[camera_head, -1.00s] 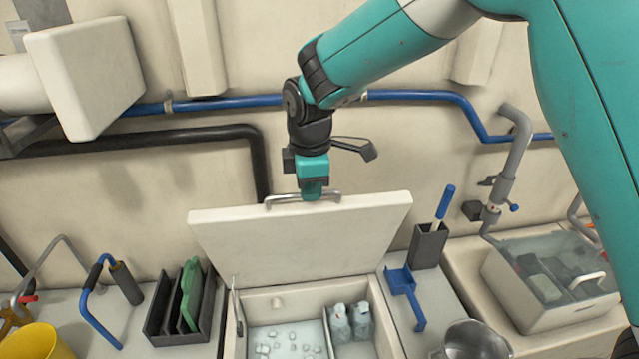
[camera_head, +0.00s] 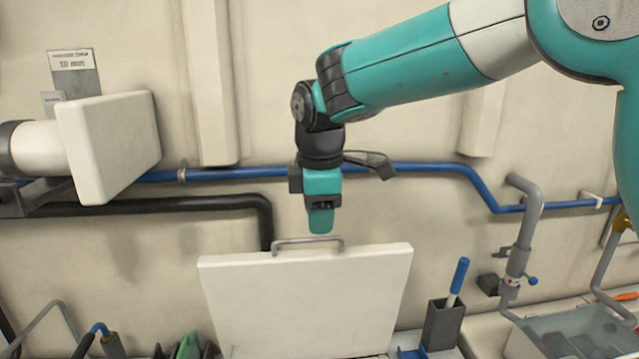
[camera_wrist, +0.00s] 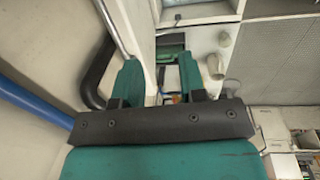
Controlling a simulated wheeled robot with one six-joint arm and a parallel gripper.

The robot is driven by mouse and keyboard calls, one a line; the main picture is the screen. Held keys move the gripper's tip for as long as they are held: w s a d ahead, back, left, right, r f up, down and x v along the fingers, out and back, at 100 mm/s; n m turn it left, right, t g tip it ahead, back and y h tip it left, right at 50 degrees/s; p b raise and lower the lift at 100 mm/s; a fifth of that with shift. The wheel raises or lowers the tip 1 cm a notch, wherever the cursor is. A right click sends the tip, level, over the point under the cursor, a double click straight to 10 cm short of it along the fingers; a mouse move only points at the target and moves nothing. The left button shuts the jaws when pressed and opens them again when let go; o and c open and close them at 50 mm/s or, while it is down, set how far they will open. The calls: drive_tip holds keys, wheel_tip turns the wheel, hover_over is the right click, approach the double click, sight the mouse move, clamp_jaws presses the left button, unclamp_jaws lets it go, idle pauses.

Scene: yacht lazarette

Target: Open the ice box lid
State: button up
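The ice box lid (camera_head: 305,305), a cream panel, stands raised and nearly upright in the head view. Its grey bar handle (camera_head: 308,241) is on the top edge. The ice box body is below the head view's edge. My gripper (camera_head: 320,228) points down just above the handle, apparently clear of it. In the wrist view my gripper's two teal fingers (camera_wrist: 160,75) are apart with nothing held between them. The lid (camera_wrist: 138,25) shows edge-on there, with the handle (camera_wrist: 112,28) beside it to the left.
A blue pipe (camera_head: 420,168) and a black pipe (camera_head: 150,206) run along the wall behind. A white block-shaped fitting (camera_head: 110,145) juts out at left. A dark holder with a blue-handled tool (camera_head: 445,322) stands right of the lid. A clear-topped bin (camera_head: 585,335) is at lower right.

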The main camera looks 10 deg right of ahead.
wheel_tip(320, 180, up, 8)
drive_tip(key=shift+s+f, duration=0.2)
drive_tip(key=shift+s, duration=0.2)
